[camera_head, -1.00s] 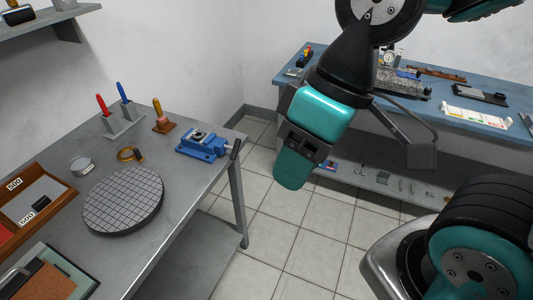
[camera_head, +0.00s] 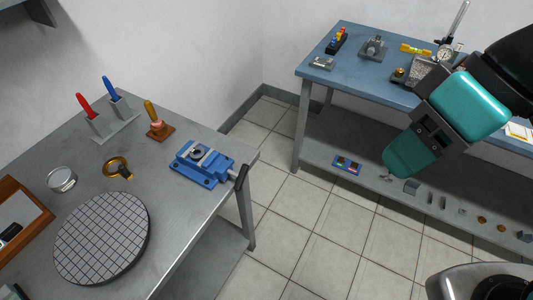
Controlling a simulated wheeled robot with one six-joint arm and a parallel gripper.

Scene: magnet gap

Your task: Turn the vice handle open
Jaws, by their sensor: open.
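The blue vice (camera_head: 200,166) stands on the grey metal table at its far right corner. Its dark handle (camera_head: 240,178) hangs at the vice's right end, by the table's right edge. My gripper (camera_head: 403,160) is in the air to the right of the vice, well apart from the handle, over the floor and in front of the blue bench. It points down and to the left. It holds nothing that I can see; its fingers are seen from the side.
The grey table (camera_head: 196,250) also bears a round gridded plate (camera_head: 102,237), a brass ring (camera_head: 117,168), a round tin (camera_head: 61,179), a wooden-based stamp (camera_head: 157,125) and red and blue-handled tools (camera_head: 100,118). A blue bench (camera_head: 345,75) stands behind my arm. Tiled floor (camera_head: 310,205) lies between them.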

